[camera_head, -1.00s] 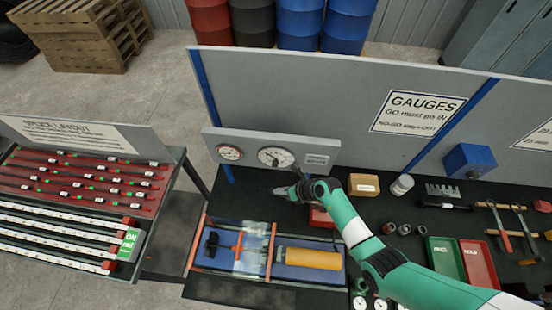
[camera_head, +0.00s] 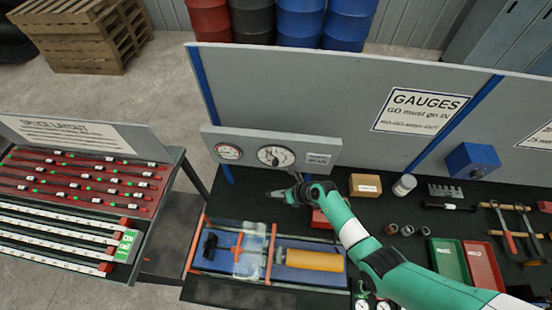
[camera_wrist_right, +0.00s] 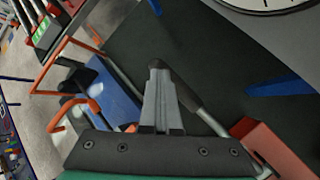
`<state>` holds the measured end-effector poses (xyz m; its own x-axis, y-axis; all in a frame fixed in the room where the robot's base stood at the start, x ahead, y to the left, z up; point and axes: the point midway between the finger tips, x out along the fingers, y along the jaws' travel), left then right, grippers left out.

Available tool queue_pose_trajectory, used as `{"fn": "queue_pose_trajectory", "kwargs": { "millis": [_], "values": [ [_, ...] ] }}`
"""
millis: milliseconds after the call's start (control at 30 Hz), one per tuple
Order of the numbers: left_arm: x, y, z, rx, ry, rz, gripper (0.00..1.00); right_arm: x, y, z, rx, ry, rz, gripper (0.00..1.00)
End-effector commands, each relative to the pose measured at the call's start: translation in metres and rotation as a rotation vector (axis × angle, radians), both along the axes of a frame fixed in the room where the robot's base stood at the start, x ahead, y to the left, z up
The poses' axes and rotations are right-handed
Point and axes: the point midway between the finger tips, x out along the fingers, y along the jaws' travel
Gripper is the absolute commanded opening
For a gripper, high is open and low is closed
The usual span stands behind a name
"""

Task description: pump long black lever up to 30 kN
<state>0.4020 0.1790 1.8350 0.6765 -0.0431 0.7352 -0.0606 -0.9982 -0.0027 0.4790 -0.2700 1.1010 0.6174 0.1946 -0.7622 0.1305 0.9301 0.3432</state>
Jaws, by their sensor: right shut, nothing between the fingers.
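The long lever (camera_wrist_right: 211,121) shows in the right wrist view as a grey rod with a black grip, slanting up and left from a red block (camera_wrist_right: 275,148). My right gripper (camera_wrist_right: 158,70) is shut and empty, its fingers just left of the black grip; I cannot tell whether they touch it. In the head view my right gripper (camera_head: 270,194) is low over the dark bench, in front of the gauge panel, and my arm partly hides the red block (camera_head: 320,218). The larger round gauge (camera_head: 276,156) is too small to read. My left gripper is out of view.
A blue tray (camera_head: 220,263) with orange edging and a yellow cylinder (camera_head: 314,260) lies in front of the gripper. A rebar rack (camera_head: 75,205) stands at left.

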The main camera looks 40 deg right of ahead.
Motion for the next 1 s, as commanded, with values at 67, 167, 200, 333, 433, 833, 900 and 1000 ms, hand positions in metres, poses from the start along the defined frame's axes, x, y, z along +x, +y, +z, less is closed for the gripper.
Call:
{"fn": "queue_pose_trajectory", "kwargs": {
  "millis": [67, 167, 200, 333, 433, 833, 900, 1000],
  "values": [
    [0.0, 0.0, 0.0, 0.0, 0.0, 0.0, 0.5, 0.0, 0.0, 0.0, 0.0, 0.001, 0.0, 0.0],
    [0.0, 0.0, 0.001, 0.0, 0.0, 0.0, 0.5, 0.0, 0.0, 0.0, 0.0, 0.001, 0.0, 0.0],
    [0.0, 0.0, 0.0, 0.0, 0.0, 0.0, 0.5, 0.0, 0.0, 0.0, 0.0, 0.001, 0.0, 0.0],
    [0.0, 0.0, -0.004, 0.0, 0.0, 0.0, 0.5, 0.0, 0.001, -0.005, 0.0, 0.002, 0.001, 0.0],
    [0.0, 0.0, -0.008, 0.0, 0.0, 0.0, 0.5, 0.002, 0.002, -0.011, 0.0, 0.001, 0.0, 0.0],
    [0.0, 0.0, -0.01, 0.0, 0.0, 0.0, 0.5, 0.002, 0.002, -0.014, 0.0, 0.001, 0.0, 0.0],
    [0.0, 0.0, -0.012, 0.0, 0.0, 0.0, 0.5, 0.003, 0.003, -0.017, 0.0, 0.002, 0.001, 0.0],
    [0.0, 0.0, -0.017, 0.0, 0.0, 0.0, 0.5, 0.004, 0.003, -0.023, 0.0, 0.002, 0.001, 0.0]
  ]
}}
